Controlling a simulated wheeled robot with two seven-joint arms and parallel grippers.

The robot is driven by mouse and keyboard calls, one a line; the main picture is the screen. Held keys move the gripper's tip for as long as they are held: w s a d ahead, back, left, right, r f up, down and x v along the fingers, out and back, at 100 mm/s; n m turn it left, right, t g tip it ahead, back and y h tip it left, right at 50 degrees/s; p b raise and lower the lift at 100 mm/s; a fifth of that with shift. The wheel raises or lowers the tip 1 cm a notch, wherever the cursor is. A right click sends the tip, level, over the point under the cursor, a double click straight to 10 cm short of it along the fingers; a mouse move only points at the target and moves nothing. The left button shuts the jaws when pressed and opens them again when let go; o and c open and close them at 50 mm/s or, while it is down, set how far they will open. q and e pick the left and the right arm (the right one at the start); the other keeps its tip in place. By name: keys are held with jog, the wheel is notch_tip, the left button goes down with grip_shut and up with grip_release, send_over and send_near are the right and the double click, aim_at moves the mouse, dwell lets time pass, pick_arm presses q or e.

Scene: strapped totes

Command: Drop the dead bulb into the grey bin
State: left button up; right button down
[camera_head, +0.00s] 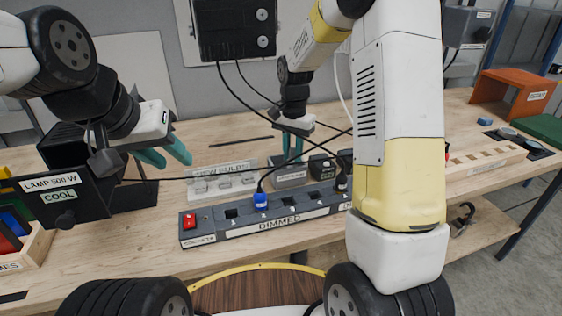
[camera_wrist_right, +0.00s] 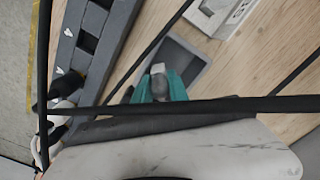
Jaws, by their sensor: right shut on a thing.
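My right gripper (camera_head: 292,150) points down at the back of the bench, over the small grey bin (camera_head: 288,178). In the right wrist view its teal fingers (camera_wrist_right: 160,86) are shut on a small bulb (camera_wrist_right: 158,84) with a pale tip and greyish body. The open grey bin (camera_wrist_right: 204,62) lies below the bulb in that view; the gap between them cannot be told. The bulb cannot be made out in the head view. My left gripper (camera_head: 166,152) is open and empty, above the bench at the left.
A clear rack labelled for new bulbs (camera_head: 221,184) stands left of the bin. A long socket strip (camera_head: 280,221) with a blue plug (camera_head: 261,199) and red switch lies in front. Black cables cross near my right gripper. A black lamp box (camera_head: 50,190) stands at left.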

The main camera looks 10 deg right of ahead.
jog(key=c, duration=1.1)
grip_release()
jog(key=shift+c, duration=0.2)
notch_tip(320, 180, up, 7)
jog(key=shift+r, duration=0.4)
